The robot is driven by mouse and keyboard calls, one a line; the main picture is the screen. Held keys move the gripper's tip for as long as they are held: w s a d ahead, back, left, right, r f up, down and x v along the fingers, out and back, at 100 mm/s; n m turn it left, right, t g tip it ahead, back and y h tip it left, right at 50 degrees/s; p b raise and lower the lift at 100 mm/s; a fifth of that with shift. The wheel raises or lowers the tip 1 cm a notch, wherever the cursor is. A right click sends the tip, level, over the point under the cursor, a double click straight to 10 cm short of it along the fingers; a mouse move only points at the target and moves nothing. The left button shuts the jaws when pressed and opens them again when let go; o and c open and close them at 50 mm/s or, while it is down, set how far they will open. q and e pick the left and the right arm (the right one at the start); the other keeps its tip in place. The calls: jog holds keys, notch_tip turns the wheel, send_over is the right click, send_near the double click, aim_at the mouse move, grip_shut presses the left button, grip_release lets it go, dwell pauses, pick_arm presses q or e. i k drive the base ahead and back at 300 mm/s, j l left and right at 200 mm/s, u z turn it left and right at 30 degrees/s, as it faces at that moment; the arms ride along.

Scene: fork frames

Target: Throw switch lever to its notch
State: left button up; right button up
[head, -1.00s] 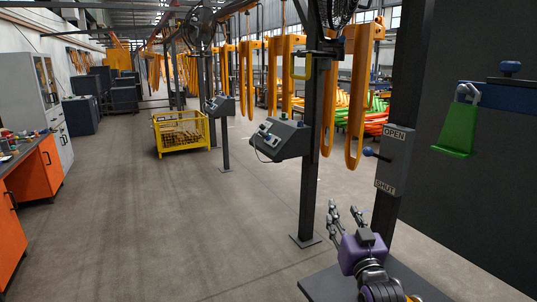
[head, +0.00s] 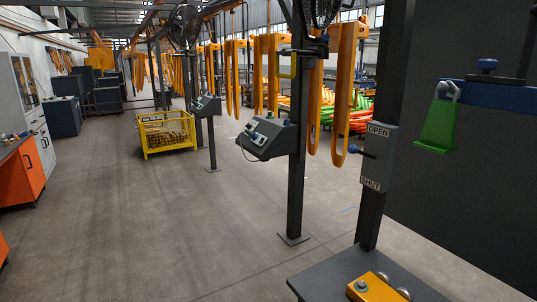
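The switch box (head: 376,155) is a grey box on a dark post at the right of the head view. It has an OPEN label (head: 379,130) at its top and a SHUT label (head: 371,184) at its bottom. The lever (head: 355,150) has a blue knob and sticks out to the left from the box. It lies between the labels, nearer OPEN. The notches are too small to make out. Neither my left nor my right gripper is in view, and nothing touches the lever.
A dark plate (head: 325,284) at the post's foot carries a yellow block (head: 375,290) with round metal knobs. A grey control box (head: 266,138) hangs on another post to the left. A green tag (head: 437,127) hangs at the right. The floor at the left is open.

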aim_at(352, 149)
jog(key=i+z, duration=0.2)
jog(key=z, duration=0.2)
jog(key=i+j+z, duration=0.15)
jog(key=z, duration=0.3)
jog(key=i+j+z, duration=0.2)
jog(key=z, duration=0.2)
